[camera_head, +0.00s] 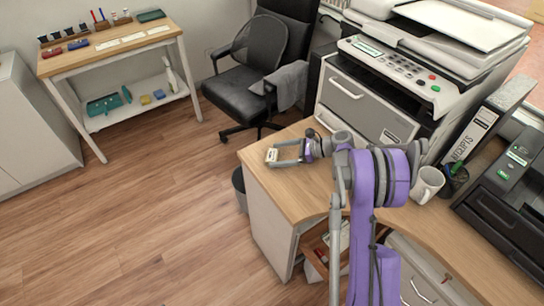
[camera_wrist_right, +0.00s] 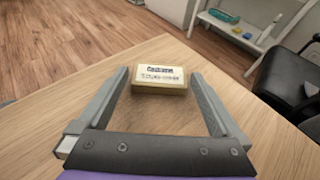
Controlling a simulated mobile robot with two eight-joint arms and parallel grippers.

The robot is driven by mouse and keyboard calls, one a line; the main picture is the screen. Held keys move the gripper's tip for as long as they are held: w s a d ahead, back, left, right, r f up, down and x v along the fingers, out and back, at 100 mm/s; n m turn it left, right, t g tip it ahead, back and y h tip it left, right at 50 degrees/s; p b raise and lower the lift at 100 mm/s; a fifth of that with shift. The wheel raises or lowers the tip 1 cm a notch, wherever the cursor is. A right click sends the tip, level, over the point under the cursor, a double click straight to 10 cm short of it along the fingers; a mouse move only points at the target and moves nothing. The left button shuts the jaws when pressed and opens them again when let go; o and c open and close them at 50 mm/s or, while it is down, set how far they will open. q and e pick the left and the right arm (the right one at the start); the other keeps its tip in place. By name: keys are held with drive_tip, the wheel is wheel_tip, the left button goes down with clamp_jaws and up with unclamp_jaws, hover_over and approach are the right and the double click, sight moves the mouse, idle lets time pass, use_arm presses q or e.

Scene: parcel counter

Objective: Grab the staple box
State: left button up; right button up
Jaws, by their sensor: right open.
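The staple box (camera_wrist_right: 159,81) is a small tan box with a white printed label. It lies flat on the wooden desk near the desk's corner. In the head view the box (camera_head: 272,155) shows at the tips of my right gripper (camera_head: 278,154). The right gripper is open. In the right wrist view its two fingers (camera_wrist_right: 160,90) stand on either side of the box, with the box near the fingertips and a gap on each side. My left gripper does not show in either view.
The desk (camera_head: 290,183) also holds a large printer (camera_head: 400,85), a white mug (camera_head: 427,185), a pen holder (camera_head: 454,178) and a receipts binder (camera_head: 480,125). A black chair (camera_head: 250,90) stands behind the desk. A side table (camera_head: 112,48) with small items stands at the back left.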

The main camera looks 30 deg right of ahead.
drive_tip(key=shift+w+a+f, duration=0.3)
drive_tip(key=shift+w+a, duration=0.1)
drive_tip(key=shift+a, duration=0.05)
drive_tip(key=shift+r, duration=0.1)
drive_tip(key=c, duration=1.3)
